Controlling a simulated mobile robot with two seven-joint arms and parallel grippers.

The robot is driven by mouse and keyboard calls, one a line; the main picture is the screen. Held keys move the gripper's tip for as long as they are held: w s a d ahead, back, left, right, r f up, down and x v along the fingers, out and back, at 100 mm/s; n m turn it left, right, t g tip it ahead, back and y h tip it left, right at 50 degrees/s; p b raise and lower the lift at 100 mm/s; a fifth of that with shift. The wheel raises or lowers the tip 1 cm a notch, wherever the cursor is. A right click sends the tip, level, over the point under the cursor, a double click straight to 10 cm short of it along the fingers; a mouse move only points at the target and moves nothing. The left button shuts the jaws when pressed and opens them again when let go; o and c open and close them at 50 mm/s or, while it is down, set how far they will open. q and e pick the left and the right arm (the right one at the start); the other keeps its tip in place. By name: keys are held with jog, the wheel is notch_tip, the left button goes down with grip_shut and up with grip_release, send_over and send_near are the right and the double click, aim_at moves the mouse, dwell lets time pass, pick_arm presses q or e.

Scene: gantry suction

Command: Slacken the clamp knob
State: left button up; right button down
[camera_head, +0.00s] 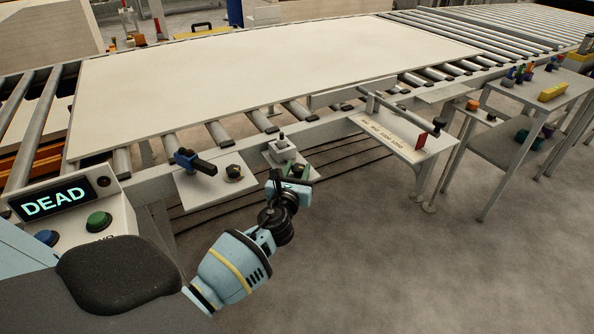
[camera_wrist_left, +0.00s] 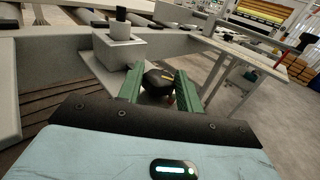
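A second black knob (camera_head: 234,172) stands on the plate to the left, beside a blue-handled lever (camera_head: 193,161). My right gripper is not in view.
A grey block with a post (camera_head: 281,148) stands just behind my left gripper; it also shows in the left wrist view (camera_wrist_left: 119,45). A large pale board (camera_head: 270,75) lies on the rollers. A console reading DEAD (camera_head: 60,203) is at left. Open floor (camera_head: 400,270) lies in front.

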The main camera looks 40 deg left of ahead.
pick_arm(q)
jog(key=shift+c, duration=1.4)
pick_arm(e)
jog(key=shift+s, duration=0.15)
pick_arm(q)
jog(key=shift+n+y, duration=0.3)
jog(key=shift+y, duration=0.1)
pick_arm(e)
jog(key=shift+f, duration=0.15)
pick_arm(q)
jog(key=n+g+y, duration=0.1)
jog(key=y, duration=0.1)
jog(key=n+g+y+b, duration=0.1)
jog(key=shift+w+d+n+g, duration=0.15)
jog(key=shift+d+n+g, duration=0.1)
jog(key=shift+n+g, duration=0.05)
jog(key=n+g+y, duration=0.1)
jog(key=n+g+y+b, duration=0.1)
jog(key=g+y, duration=0.1)
jog(key=shift+w+d+n, duration=0.15)
jog(key=shift+n, duration=0.15)
jog(key=shift+n+g+y+b, duration=0.4)
jog(key=shift+n+g+y, duration=0.3)
jog(key=shift+g, duration=0.2)
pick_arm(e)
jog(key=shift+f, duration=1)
